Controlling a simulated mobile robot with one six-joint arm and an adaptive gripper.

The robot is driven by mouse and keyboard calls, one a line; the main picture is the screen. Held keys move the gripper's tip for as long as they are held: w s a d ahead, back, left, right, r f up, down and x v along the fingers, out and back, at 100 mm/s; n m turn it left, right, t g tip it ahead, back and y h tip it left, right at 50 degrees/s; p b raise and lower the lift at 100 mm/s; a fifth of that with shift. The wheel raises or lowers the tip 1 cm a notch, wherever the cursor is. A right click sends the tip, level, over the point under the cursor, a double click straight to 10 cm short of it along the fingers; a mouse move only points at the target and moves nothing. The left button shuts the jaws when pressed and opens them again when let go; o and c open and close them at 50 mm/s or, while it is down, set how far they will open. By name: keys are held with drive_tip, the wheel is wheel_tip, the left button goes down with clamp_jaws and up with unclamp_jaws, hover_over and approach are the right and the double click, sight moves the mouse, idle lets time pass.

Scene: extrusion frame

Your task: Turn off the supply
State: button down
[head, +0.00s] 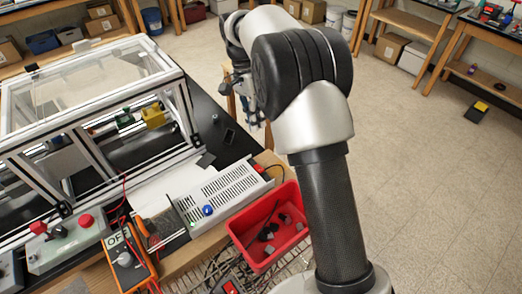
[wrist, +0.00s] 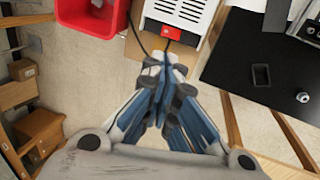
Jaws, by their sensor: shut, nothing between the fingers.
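The supply (head: 232,190) is a pale vented box on the bench, with a blue knob (head: 208,210) and a small green light on its near end. A red switch piece (head: 259,168) is at its far end, beside a cable. In the wrist view, the supply (wrist: 182,12) is at the top and the red switch piece (wrist: 173,34) faces my gripper (wrist: 170,62). My gripper is shut and empty, with its tips just below the switch in that view; I cannot tell if they touch. In the head view, my arm partly hides the gripper (head: 250,112).
A red bin (head: 262,250) with dark pieces stands beside the supply. An orange meter (head: 118,268) and a control box with a red button (head: 85,220) are at the near left. The extrusion frame (head: 100,112) stands behind. Floor (head: 430,170) is open at right.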

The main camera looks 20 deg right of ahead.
sight(259, 169)
drive_tip(key=shift+w+f, duration=0.45)
drive_tip(key=shift+f, duration=0.25)
drive_tip(key=b+x, duration=0.4)
drive_tip(key=x, duration=1)
drive_tip(key=shift+s, duration=0.1)
drive_tip(key=shift+s+d+f+t+b, duration=0.1)
drive_tip(key=shift+s+f+t+b, duration=0.1)
drive_tip(key=shift+f+t+b, duration=0.35)
drive_tip(key=shift+s+r, duration=0.1)
drive_tip(key=shift+r, duration=0.15)
